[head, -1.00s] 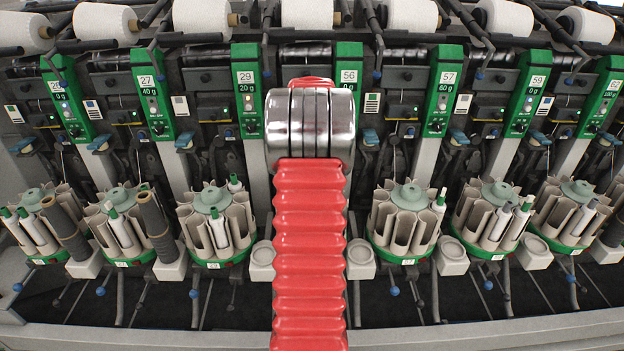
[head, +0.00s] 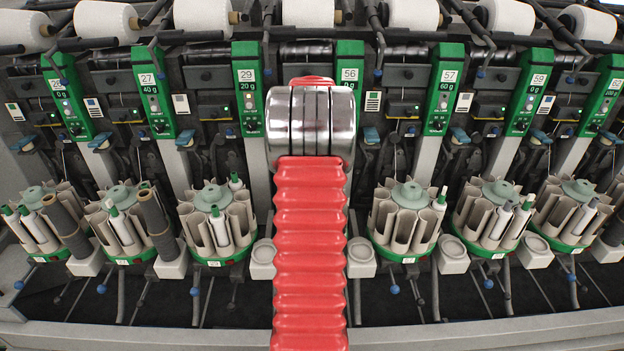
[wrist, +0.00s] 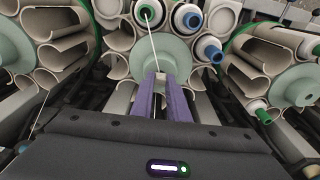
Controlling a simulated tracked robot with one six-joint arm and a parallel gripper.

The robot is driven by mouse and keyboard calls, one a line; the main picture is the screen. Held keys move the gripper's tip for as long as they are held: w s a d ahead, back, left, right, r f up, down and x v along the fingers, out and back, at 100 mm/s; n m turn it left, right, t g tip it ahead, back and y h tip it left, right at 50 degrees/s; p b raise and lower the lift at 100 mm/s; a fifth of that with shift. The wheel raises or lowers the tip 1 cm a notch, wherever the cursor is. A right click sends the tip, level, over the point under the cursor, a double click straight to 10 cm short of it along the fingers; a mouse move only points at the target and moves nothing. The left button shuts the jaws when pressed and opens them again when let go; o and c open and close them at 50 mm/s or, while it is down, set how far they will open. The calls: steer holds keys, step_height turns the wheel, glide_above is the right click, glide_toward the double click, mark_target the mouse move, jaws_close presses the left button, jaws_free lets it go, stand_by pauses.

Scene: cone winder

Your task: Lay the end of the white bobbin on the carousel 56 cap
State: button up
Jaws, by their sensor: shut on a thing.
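In the wrist view my gripper (wrist: 160,78) is shut on the end of a white thread (wrist: 153,45). The thread runs straight and taut up to a white bobbin (wrist: 147,13) with a green tip, standing in a pocket of the middle carousel. The carousel's round mint-green cap (wrist: 178,54) lies behind my purple fingertips, which overlap its lower part in the picture. I cannot tell whether they touch it. In the head view my red arm hides my gripper and this carousel; the green 56 panel (head: 349,76) shows partly behind the arm.
Blue-tipped bobbins (wrist: 208,50) stand in pockets to the right of the cap. Neighbouring carousels stand close on both sides, at left (head: 215,222) and right (head: 405,221) in the head view. White cones (head: 307,14) line the top of the machine.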

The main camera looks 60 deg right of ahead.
steer(key=shift+f, duration=0.1)
stand_by(0.7)
steer(key=o, duration=0.8)
steer(key=shift+c, duration=0.2)
steer(key=shift+o, duration=0.6)
steer(key=o, duration=0.4)
steer(key=shift+c, duration=0.2)
steer(key=shift+w+r, duration=0.1)
steer(key=shift+r, duration=3.4)
